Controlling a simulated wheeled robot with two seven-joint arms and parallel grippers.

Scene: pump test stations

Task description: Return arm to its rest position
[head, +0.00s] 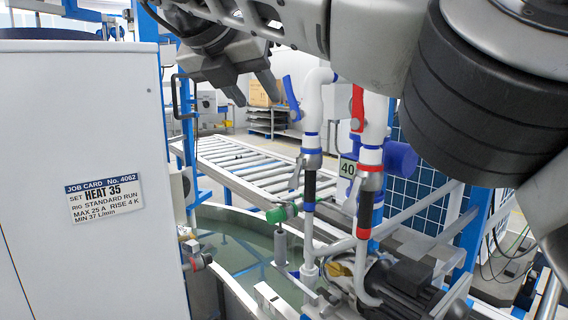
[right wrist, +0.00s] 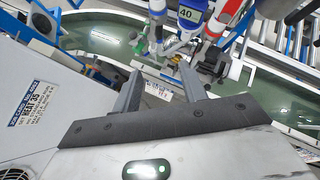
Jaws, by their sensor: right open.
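My right arm (head: 385,45) reaches across the top of the head view from the right. Its gripper (head: 252,92) hangs in front of the white pipes, at upper middle left. The two fingers are apart, with nothing between them. In the right wrist view the gripper (right wrist: 162,88) is open and empty, its fingers pointing toward the pipes and tank. I see no contact between the fingers and the pipes. My left gripper is not in view.
A white cabinet (head: 85,130) with a job card (head: 104,198) stands at left. White pipes with a blue handle (head: 291,98) and a red handle (head: 357,108) rise above a water tank (head: 240,250). A pump motor (head: 412,280) sits at lower right. A roller conveyor (head: 240,165) runs behind.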

